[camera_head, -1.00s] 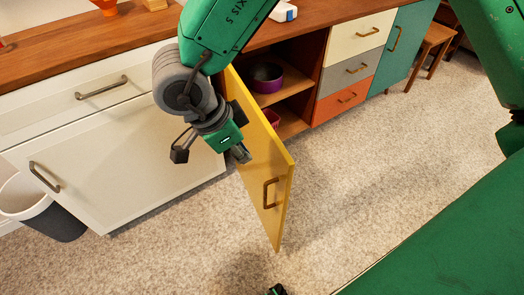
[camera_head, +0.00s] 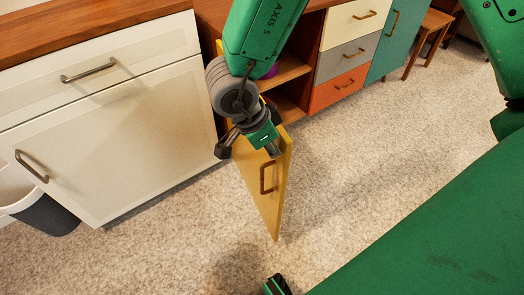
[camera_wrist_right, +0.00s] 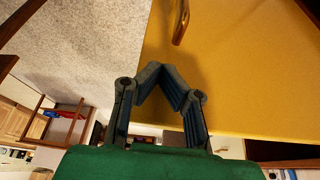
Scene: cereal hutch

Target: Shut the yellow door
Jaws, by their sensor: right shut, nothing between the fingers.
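The yellow door (camera_head: 266,190) stands open, swung out from the wooden cabinet. Its face with the brown bar handle (camera_head: 267,178) shows in the head view. My right gripper (camera_head: 273,150) is shut and empty at the upper part of the door, just above the handle. In the right wrist view its fingertips (camera_wrist_right: 157,72) meet in front of the yellow face (camera_wrist_right: 245,75), near a door edge, with the handle (camera_wrist_right: 181,22) close by. I cannot tell whether they touch the door. My arm hides the door's upper hinge side.
The cabinet's open shelf (camera_head: 290,70) is behind my arm. White drawer (camera_head: 105,75) and cupboard fronts stand left, beside a bin (camera_head: 45,215). Cream, grey and orange drawers (camera_head: 340,90) and a teal door stand right. The carpet (camera_head: 370,150) around the door is clear.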

